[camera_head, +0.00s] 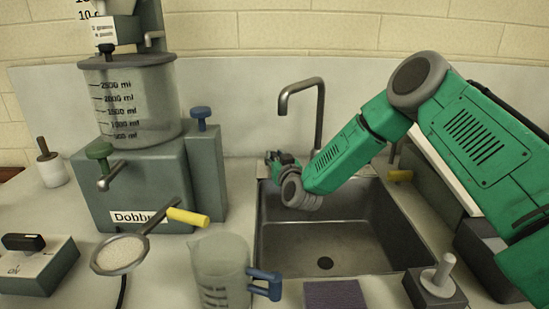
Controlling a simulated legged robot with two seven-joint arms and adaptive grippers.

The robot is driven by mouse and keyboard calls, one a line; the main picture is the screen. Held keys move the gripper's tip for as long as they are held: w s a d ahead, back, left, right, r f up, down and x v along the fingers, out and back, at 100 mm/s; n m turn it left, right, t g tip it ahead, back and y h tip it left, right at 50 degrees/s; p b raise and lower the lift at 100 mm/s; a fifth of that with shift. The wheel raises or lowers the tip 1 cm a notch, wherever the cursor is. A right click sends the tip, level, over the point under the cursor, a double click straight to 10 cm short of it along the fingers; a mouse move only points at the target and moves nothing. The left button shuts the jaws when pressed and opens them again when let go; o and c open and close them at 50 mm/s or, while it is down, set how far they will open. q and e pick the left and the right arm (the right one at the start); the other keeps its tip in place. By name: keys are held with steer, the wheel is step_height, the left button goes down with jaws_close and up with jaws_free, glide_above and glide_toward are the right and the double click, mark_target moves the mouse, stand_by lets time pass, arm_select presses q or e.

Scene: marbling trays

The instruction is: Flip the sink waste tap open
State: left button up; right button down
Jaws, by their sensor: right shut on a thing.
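The steel sink (405,235) is set into the counter, with a dark drain hole (325,263) in its floor. A grey curved spout (318,110) stands behind it. My green right arm comes in from the right across the sink. My right gripper (275,158) is at the sink's back left corner, small and dark in the picture. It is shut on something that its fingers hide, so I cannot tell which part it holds. My left gripper is out of view.
A grey tank unit (150,200) with a green-knobbed tap (100,152) stands left. A strainer (120,254) with a yellow handle and a clear jug (218,260) are in front. A purple block (335,294) and a grey box with a knob (436,285) lie at the front edge.

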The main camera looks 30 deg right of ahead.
steer(key=shift+s+a+f+h, duration=0.1)
steer(key=shift+a+f+h, duration=0.2)
steer(key=shift+a, duration=0.2)
steer(key=shift+m+g+h, duration=0.4)
steer(key=shift+m, duration=0.1)
steer(key=shift+d+m+g+h+p, duration=0.2)
steer(key=shift+m+g+h, duration=0.2)
steer(key=shift+m+h, duration=0.25)
steer(key=shift+d+m+g+h+p, duration=0.1)
steer(key=shift+m+g+h+p, duration=0.1)
steer(key=shift+m+g+h, duration=0.45)
steer(key=shift+t, duration=0.25)
steer(key=shift+f, duration=0.1)
steer(key=c, duration=1.4)
jaws_free()
steer(key=shift+c, duration=0.2)
steer(key=shift+h, duration=0.3)
